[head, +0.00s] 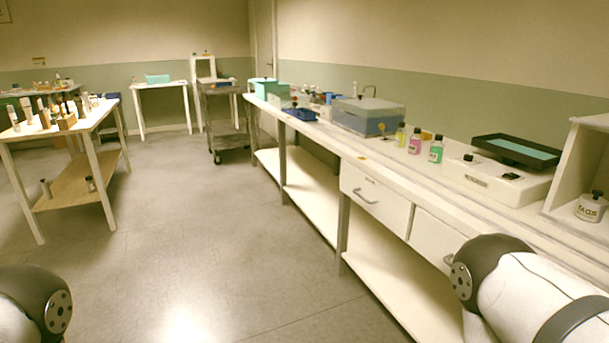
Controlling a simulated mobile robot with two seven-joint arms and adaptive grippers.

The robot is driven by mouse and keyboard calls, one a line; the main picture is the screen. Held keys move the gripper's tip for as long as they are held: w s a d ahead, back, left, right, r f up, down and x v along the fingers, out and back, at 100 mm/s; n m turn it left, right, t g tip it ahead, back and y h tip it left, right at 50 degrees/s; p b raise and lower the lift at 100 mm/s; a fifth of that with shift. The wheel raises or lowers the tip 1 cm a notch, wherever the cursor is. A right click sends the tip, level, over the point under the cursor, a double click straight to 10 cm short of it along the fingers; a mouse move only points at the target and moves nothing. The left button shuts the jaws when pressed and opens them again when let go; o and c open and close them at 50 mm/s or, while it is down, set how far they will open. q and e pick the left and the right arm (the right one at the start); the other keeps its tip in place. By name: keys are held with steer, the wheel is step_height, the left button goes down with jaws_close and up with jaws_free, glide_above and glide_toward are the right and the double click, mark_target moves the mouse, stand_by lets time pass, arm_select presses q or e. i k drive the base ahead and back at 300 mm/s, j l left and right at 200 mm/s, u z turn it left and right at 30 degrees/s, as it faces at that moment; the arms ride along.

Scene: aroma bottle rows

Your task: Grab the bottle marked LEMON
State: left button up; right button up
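No bottle with a readable LEMON label shows. Three small bottles stand on the long white bench on the right: one with yellow liquid (400,134), one with a pink label or content (415,141) and one green (436,149). Their lettering is too small to read. Several more small bottles and items stand on the white table at the left (62,132), also too small to read. Parts of both my arms show at the lower left and lower right edges. Neither of my grippers is in view.
The long bench (335,143) also bears a grey lidded box (368,115), a blue tray (299,114), a scale-like white device (495,180) and a jar marked TAGS (591,207). A grey cart (226,120) stands at the back. The floor between the tables is clear.

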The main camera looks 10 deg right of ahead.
mark_target(401, 133)
steer(key=i+j+z, duration=0.1)
steer(key=i+z, duration=0.3)
steer(key=i+j+z, duration=0.2)
steer(key=z, duration=0.2)
steer(key=i+j+z, duration=0.55)
steer(key=z, duration=0.3)
steer(key=j, duration=0.1)
